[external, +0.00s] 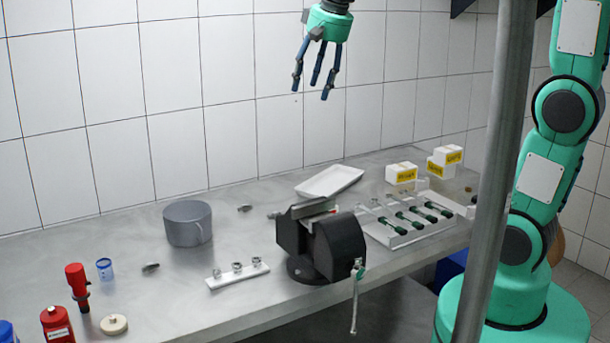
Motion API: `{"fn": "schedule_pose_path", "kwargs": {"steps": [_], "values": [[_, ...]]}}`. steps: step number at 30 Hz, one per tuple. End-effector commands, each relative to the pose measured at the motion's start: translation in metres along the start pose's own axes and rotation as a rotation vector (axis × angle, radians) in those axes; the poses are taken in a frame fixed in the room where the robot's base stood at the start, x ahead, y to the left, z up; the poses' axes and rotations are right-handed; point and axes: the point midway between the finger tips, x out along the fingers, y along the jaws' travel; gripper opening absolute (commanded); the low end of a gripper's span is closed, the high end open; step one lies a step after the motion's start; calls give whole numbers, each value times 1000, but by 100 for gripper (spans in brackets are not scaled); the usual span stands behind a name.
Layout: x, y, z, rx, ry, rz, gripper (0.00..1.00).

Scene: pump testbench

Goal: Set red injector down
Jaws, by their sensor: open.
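My gripper (316,82) hangs high above the bench in front of the tiled wall, fingers pointing down. It is open with nothing between its fingers. A small red part (310,227) shows at the dark vise (338,245) below it; the vise jaws hide most of it, so I cannot tell if it is the red injector. An upright red tool with a dark lower part (77,285) stands at the bench's left end, far from my gripper.
The bench (240,285) also holds a grey pot (187,223), a white tray (330,181), a rack of green-handled parts (405,216), a small white holder (238,274), yellow-labelled boxes (401,173) and a red bottle (57,325). A grey post (497,170) stands in front at right.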

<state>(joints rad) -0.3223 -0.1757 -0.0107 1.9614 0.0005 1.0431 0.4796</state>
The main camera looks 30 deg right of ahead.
Motion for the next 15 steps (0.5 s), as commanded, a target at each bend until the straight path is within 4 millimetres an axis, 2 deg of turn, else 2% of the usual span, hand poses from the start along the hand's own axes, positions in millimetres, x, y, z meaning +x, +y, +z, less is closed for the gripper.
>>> {"fn": "schedule_pose_path", "kwargs": {"steps": [1, 6, 15], "values": [[-6, 17, 9, -4, 14, 1, 54], [-17, 63, 40, -36, 50, 7, 54], [-22, 135, 103, -94, 113, 30, 54]]}}
